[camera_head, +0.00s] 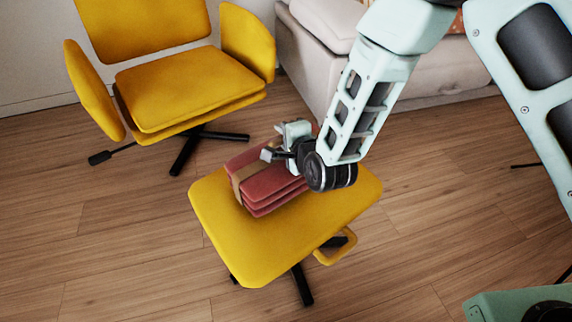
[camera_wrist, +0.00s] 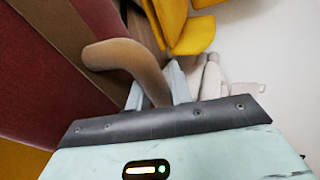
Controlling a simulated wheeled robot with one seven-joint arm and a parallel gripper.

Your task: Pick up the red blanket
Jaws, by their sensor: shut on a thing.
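The red blanket (camera_head: 272,190) is folded in a thick stack with a brown strap (camera_head: 238,182) around it. It lies on the yellow footstool (camera_head: 225,235), and my gripper (camera_head: 286,150) is over its top, partly hiding it. In the wrist view the blanket (camera_wrist: 35,75) fills the left side, and a brown loop handle (camera_wrist: 125,55) rises from its strap. My gripper (camera_wrist: 158,92) is shut on this handle, with the loop passing between the fingers. I cannot tell whether the blanket's underside is apart from the footstool.
A yellow armchair (camera_head: 190,85) stands behind at the left, with black legs. A light sofa (camera_head: 315,55) stands at the back right. A yellow loop (camera_head: 347,247) shows at the footstool's right side. The wooden floor (camera_head: 110,225) is clear at the left and front.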

